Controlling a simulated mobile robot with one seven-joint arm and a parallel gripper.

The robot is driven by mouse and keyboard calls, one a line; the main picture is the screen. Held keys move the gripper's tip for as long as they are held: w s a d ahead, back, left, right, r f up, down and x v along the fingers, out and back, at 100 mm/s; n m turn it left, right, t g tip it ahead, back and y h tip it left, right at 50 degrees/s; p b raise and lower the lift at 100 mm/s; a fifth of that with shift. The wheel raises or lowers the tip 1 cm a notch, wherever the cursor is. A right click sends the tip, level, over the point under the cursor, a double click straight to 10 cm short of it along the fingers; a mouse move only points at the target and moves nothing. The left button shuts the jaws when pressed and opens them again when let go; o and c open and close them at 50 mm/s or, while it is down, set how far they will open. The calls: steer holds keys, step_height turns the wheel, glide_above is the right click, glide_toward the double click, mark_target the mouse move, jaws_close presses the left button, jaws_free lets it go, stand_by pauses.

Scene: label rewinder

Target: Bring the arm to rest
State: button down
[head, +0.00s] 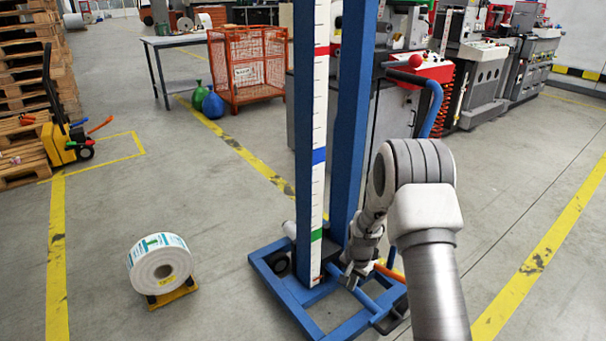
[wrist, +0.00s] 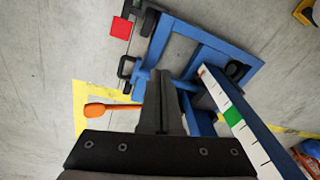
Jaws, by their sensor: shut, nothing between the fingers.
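My arm reaches in from the lower right in the head view and bends down at its elbow. My gripper (head: 353,279) points down close to the base of a blue lifting frame (head: 325,330) with a tall white scale strip (head: 318,130). In the wrist view my gripper (wrist: 161,76) shows its dark fingers together with nothing between them. The blue frame (wrist: 180,30) lies below and beyond the fingers in that view. I cannot tell whether the fingers touch it. An orange handle (wrist: 100,107) sticks out to the left of the fingers.
A blue curved handle (head: 434,108) and machines (head: 480,80) stand behind my arm. Pallets (head: 30,60) and a small yellow truck (head: 62,143) are at left. Floor between is open.

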steer(key=s+r+n+t, duration=0.15)
steer(key=s+r, duration=0.25)
steer(key=r, duration=0.9)
steer(key=s+r+n, duration=0.2)
steer(key=s+r, duration=0.3)
steer(key=r, duration=0.9)
steer(key=s+r+n+t, duration=0.15)
steer(key=s+r, duration=0.35)
steer(key=s, duration=0.6)
steer(key=s+r+n+t, duration=0.1)
steer(key=s+r+n, duration=0.1)
steer(key=s+r, duration=0.65)
step_height(320, 180, up, 20)
steer(key=s+p, duration=0.2)
steer(key=p, duration=2)
steer(key=shift+s+d+f+p, duration=0.15)
steer(key=shift+s+f+p, duration=0.05)
steer(key=shift+s+p, duration=0.2)
